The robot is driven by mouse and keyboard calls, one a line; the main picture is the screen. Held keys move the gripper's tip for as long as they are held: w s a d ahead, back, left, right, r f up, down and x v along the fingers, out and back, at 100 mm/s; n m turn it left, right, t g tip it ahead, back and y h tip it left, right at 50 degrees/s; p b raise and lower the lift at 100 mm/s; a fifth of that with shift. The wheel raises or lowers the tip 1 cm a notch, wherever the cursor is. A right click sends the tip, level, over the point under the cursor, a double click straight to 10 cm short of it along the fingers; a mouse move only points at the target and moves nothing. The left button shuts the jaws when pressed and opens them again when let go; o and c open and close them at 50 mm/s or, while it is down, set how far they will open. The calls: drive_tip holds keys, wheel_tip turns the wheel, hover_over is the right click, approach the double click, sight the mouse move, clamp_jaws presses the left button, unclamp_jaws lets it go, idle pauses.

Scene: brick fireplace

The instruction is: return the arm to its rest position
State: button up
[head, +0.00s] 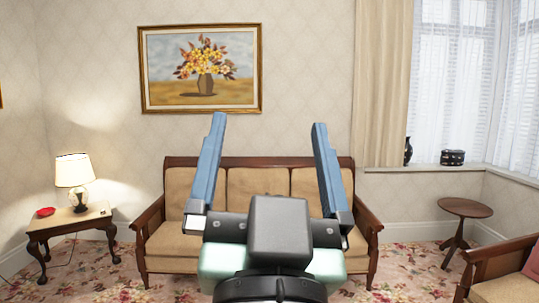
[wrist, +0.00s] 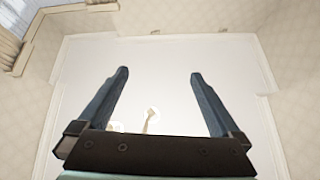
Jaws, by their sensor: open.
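My gripper (head: 268,150) is raised in the middle of the head view, its two blue fingers spread wide apart with nothing between them. Its black palm and wrist hide the lower middle of the sofa. In the wrist view my gripper (wrist: 160,80) is also open and empty, and it points up at the white ceiling (wrist: 160,60). A small pale fitting (wrist: 150,113) shows on the ceiling between the fingers.
A brown sofa (head: 240,185) stands against the wall below a framed flower painting (head: 201,68). A side table (head: 70,226) with a lit lamp (head: 75,172) is left. A small round table (head: 465,208) and an armchair (head: 490,268) are right. Floral carpet (head: 110,285) shows in front.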

drive_tip(key=s+r+n+t, duration=0.1)
drive_tip(key=s+r+t, duration=0.1)
drive_tip(key=s+r, duration=0.3)
drive_tip(key=shift+r+n, duration=0.15)
drive_tip(key=shift+n, duration=0.15)
wheel_tip(320, 180, up, 16)
drive_tip(key=p, duration=1.6)
drive_tip(key=shift+a, duration=0.1)
